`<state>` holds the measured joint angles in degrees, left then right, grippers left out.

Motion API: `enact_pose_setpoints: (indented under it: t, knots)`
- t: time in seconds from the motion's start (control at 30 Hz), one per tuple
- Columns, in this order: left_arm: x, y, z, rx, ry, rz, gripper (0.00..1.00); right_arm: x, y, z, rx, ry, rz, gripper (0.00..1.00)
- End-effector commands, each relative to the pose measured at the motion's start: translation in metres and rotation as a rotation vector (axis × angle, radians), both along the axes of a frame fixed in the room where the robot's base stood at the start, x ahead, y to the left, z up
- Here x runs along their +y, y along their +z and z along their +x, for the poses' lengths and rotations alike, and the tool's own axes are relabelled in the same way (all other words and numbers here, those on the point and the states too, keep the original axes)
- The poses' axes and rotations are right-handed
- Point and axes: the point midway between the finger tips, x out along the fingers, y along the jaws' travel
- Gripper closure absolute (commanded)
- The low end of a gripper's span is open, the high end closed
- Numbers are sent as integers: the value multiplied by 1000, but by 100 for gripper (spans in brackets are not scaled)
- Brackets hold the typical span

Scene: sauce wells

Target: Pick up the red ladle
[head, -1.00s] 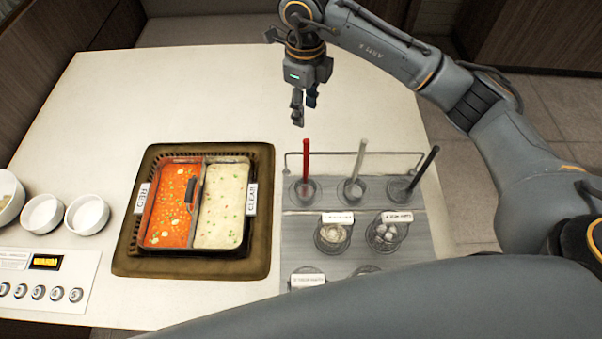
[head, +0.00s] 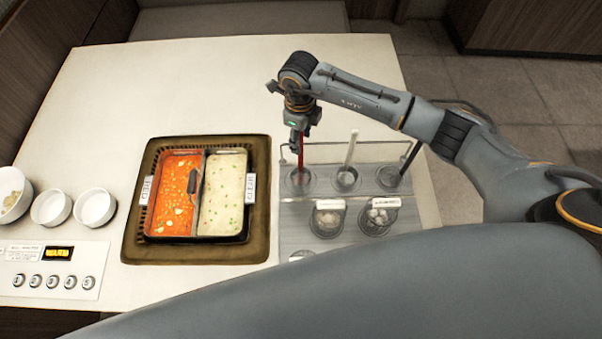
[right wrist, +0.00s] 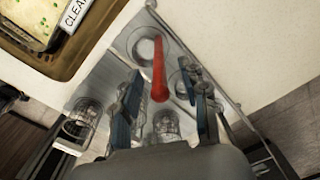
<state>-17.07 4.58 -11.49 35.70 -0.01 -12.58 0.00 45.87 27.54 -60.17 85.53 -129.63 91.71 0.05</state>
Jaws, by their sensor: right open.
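The red ladle (head: 300,155) stands upright in the left holder of the rack, its handle pointing up. My right gripper (head: 298,146) is at the top of the handle in the head view and partly covers it. In the right wrist view the red ladle handle (right wrist: 159,75) rises between the two open fingers of my right gripper (right wrist: 162,100). I cannot tell whether a finger touches it. My left gripper is not in view.
A white-handled ladle (head: 351,150) and a black-handled ladle (head: 411,156) stand to the right in the clear rack (head: 330,200). A two-part pot (head: 248,222) of red and clear broth sits left. Small bowls (head: 95,207) are far left. The table's back (head: 200,80) is free.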

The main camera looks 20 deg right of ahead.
Motion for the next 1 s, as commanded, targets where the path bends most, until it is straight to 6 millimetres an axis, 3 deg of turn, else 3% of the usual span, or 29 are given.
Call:
enact_pose_setpoints:
  t: [0.17, 0.4, 0.77, 1.0]
  knots:
    - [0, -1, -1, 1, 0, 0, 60, 0, -1, 0, -1, 0, 1, 56]
    - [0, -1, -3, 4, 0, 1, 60, 0, 0, 0, -1, 0, 1, 100]
    - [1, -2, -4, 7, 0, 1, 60, 0, 2, 1, -2, 0, -1, 100]
    - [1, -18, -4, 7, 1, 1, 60, 0, 36, 3, -8, 0, 1, 100]
